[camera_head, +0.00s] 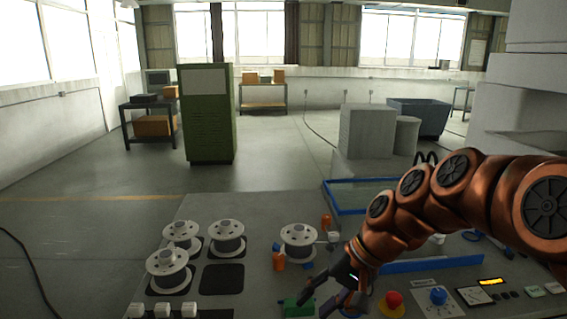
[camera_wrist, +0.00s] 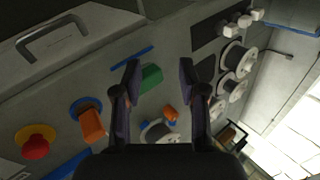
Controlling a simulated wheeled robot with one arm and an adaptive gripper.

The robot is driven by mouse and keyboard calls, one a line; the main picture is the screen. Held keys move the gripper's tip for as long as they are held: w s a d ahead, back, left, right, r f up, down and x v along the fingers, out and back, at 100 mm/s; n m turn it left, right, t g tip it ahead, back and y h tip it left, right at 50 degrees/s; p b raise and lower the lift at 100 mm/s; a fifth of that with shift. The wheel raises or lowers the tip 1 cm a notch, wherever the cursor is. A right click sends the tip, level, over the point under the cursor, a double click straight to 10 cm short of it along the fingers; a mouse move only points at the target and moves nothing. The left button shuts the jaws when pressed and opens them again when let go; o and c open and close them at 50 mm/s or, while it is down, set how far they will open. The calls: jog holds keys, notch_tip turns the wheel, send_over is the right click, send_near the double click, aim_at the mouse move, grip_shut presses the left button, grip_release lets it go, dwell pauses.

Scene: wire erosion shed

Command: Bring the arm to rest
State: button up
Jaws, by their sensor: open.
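My copper-coloured arm reaches in from the right in the head view, bent down over a grey worktop (camera_head: 205,205). My gripper (camera_head: 325,302) is low over its front part. In the wrist view my gripper (camera_wrist: 158,68) has its two dark fingers spread apart, with nothing held between them. A green block (camera_wrist: 151,78) shows beyond the fingers, nearer the left one. It also shows in the head view (camera_head: 297,307), just left of my gripper; the gap between them is hard to judge.
White spools (camera_head: 227,236) stand left on the worktop, one more (camera_head: 299,241) at the middle. Orange pieces (camera_head: 278,261) sit near it. A red button (camera_head: 393,300) and blue knob (camera_head: 438,296) are at the right front. A blue-edged clear tank (camera_head: 360,196) lies behind.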

jog(key=s+d+f+h, duration=0.2)
jog(key=s+d, duration=0.2)
jog(key=s, duration=0.3)
jog(key=s+d+f+n+g+h, duration=0.1)
jog(key=s+d, duration=0.3)
jog(key=s, duration=0.4)
jog(key=s+d+f+g+h+p, duration=0.1)
jog(key=s+d+f+h, duration=0.2)
jog(key=s, duration=0.5)
jog(key=shift+d+f+h, duration=0.4)
jog(key=shift+d+f, duration=0.05)
jog(key=shift+f, duration=0.15)
